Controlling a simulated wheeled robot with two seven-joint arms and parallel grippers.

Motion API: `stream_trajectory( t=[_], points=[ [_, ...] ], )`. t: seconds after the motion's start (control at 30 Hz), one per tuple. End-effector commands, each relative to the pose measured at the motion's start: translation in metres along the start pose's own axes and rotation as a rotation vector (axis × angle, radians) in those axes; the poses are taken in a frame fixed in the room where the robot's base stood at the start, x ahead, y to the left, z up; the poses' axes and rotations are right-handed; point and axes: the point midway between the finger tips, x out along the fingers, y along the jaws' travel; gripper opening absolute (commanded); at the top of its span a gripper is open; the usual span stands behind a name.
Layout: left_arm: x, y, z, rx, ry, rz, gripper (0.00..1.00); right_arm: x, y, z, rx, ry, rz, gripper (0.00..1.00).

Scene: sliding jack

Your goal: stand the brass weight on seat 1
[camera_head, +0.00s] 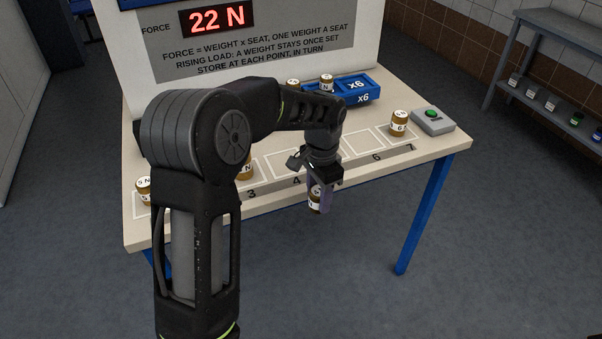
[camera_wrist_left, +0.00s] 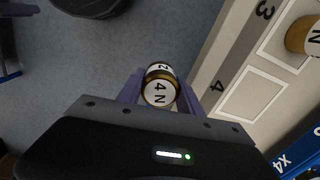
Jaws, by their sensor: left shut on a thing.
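My left gripper (camera_head: 316,191) is shut on a brass weight (camera_head: 315,205), held off the front edge of the table. In the left wrist view the weight (camera_wrist_left: 160,92) has a white top marked "4 N" and sits between the purple fingers, with floor behind it. The row of outlined seats runs along the table front; numbers 3, 4, 6 and 7 show. Seat 1's number is not readable; a brass weight (camera_head: 144,188) stands at the row's left end. My left arm hides part of the row's left side. My right gripper is not in view.
Another weight (camera_head: 246,166) stands near seat 3, and one (camera_head: 399,122) near seat 7, beside a grey box with a green button (camera_head: 432,116). A blue tray (camera_head: 362,98) marked x6 is at the back. The display (camera_head: 217,19) reads 22 N. Several middle seats are empty.

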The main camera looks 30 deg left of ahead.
Motion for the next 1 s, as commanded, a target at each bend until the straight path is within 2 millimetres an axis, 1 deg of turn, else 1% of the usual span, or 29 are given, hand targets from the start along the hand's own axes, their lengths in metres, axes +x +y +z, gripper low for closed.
stream_trajectory(
  t=[0.03, 0.13, 0.3, 0.4, 0.5, 0.57, 1.0],
  points=[
    [0.015, 0.011, -0.005, -0.035, -0.005, 0.002, 0.0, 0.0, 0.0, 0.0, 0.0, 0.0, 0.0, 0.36],
    [0.048, 0.033, -0.016, -0.138, -0.005, 0.002, 0.0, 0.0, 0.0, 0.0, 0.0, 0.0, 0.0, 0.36],
    [0.106, 0.077, -0.024, -0.335, -0.005, 0.008, 0.0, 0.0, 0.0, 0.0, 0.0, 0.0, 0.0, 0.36],
    [0.128, 0.095, -0.026, -0.423, 0.0, 0.012, 0.0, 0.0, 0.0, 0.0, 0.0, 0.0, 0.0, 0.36],
    [0.138, 0.104, -0.025, -0.471, 0.002, 0.015, 0.0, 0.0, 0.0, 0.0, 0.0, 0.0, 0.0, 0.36],
    [0.141, 0.106, -0.025, -0.484, 0.003, 0.016, 0.0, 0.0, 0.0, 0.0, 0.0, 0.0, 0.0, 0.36],
    [0.141, 0.106, -0.026, -0.486, 0.004, 0.016, 0.0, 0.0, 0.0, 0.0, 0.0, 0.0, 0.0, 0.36]
  ],
)
